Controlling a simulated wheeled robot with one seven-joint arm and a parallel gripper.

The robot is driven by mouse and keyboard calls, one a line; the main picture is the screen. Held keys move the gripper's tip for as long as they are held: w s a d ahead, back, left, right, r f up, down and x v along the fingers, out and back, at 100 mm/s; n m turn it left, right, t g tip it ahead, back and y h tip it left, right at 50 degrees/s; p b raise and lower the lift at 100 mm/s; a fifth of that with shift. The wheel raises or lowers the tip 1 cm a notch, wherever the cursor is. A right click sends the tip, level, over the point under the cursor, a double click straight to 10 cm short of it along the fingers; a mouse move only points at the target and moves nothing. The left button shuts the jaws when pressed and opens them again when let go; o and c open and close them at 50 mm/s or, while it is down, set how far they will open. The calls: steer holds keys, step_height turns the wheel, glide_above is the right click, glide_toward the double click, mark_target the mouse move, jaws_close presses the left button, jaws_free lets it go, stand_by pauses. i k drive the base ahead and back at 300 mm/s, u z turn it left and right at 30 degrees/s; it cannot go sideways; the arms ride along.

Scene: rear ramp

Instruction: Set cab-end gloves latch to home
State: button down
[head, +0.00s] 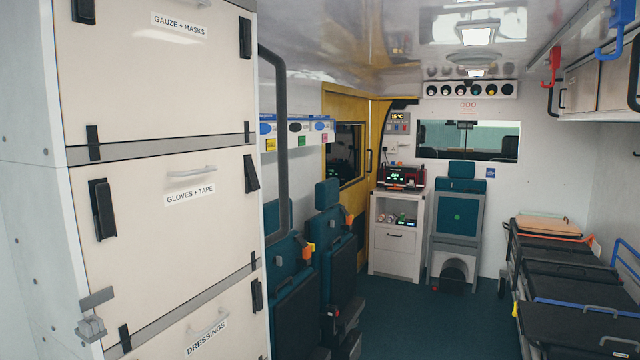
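The drawer front labelled GLOVES + TAPE (150,235) is the middle cream panel of the tall cabinet at left in the head view. It looks closed, with a grey pull handle above its label. A black latch (251,174) sits on its right edge, the side towards the far wall with the window. This latch looks slightly tilted, its lower end out to the right, unlike the more upright right-edge latches above and below. Another black latch (103,209) stands nearly upright on the panel's left edge. My gripper is not in view.
Panels labelled GAUZE + MASKS (150,70) and DRESSINGS (205,325) lie above and below. A grey fitting (91,327) shows at the cabinet's lower left corner. A dark vertical rail (283,150) and teal seats (335,250) stand right of the cabinet. A stretcher (570,285) is at right; floor between is clear.

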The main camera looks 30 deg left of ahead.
mark_target(253, 179)
steer(key=u, duration=0.45)
steer(key=i, duration=0.95)
steer(key=u, duration=1.45)
steer(key=i, duration=0.45)
steer(key=u, duration=0.45)
